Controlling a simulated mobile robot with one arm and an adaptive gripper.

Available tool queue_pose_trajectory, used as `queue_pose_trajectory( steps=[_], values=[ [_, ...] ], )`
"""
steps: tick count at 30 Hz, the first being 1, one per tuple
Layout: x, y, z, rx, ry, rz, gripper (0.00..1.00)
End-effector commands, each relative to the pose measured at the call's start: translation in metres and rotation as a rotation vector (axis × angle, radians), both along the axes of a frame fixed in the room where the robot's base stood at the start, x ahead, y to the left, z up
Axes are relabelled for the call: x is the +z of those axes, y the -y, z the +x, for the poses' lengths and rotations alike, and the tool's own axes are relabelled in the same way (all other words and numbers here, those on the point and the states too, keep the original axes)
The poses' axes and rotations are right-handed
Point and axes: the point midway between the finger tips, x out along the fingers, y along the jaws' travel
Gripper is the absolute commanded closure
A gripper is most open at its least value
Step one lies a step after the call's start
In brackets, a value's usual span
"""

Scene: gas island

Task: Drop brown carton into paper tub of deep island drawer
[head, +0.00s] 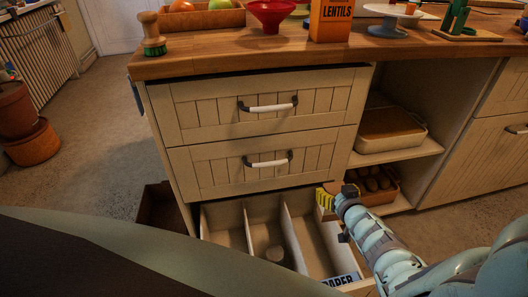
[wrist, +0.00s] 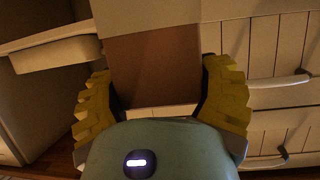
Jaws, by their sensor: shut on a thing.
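My gripper (head: 328,200) hangs over the right-hand part of the open deep drawer, near its back right corner. In the wrist view my gripper (wrist: 160,98) has its yellow fingers closed on both sides of the brown carton (wrist: 155,65). The carton is hard to make out in the head view. The deep drawer (head: 205,222) is pulled out at the bottom of the island and holds several side-by-side tubs. The rightmost tub is the paper tub (head: 312,245), with a blue and white "PAPER" label (head: 341,279) at its front; my arm partly hides its right side.
Two shut drawers (head: 262,132) with bar handles sit above. Open shelves at right hold a lidded box (head: 390,130) and a crate (head: 378,186). A lentils box (head: 331,20) stands on the wooden top.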

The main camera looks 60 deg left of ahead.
Motion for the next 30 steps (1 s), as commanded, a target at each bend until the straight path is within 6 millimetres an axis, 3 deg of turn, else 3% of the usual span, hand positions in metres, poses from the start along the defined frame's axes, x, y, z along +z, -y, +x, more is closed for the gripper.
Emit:
queue_pose_trajectory(
  steps=[16, 28, 29, 30],
  values=[
    [-0.054, -0.001, -0.001, 0.003, 0.001, 0.002, 0.60],
    [-0.057, -0.001, 0.000, 0.002, 0.001, 0.001, 0.60],
    [-0.057, -0.001, -0.001, 0.002, 0.001, 0.001, 0.26],
    [-0.057, -0.001, 0.000, 0.002, 0.001, 0.001, 0.22]
  ],
)
